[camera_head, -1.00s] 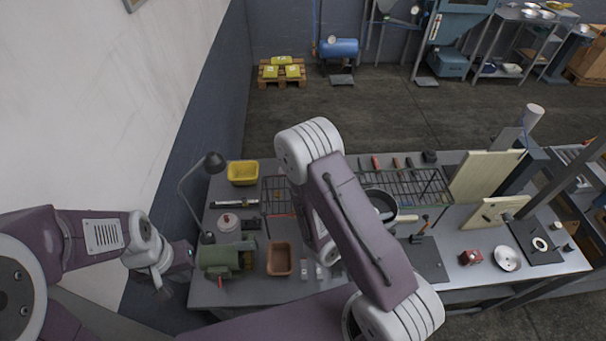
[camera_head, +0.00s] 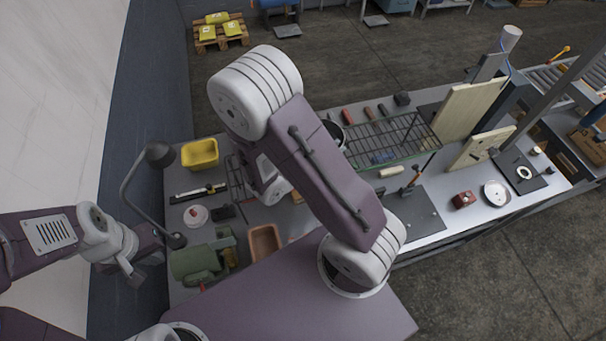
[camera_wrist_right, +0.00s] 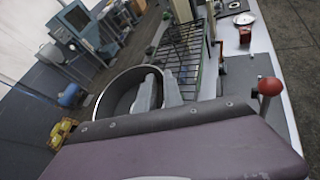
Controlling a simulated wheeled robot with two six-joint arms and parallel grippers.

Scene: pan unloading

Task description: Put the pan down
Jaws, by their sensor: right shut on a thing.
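The round dark pan (camera_head: 337,134) shows only in part in the head view, behind my right arm, by the left end of the wire rack (camera_head: 400,140). In the right wrist view the pan (camera_wrist_right: 109,101) is seen with its rim tilted in the picture. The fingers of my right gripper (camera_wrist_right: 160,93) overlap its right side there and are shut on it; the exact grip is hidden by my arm. Whether the pan touches the table cannot be seen. My left gripper (camera_head: 140,262) is empty at the table's left edge, its jaw opening unclear.
On the table stand a desk lamp (camera_head: 159,155), a yellow bin (camera_head: 200,153), a green machine (camera_head: 195,262) and a brown tray (camera_head: 264,243). A dark mat (camera_head: 412,215), red box (camera_head: 464,200) and wooden boards (camera_head: 468,110) are on the right. Much of the middle is hidden by my arm.

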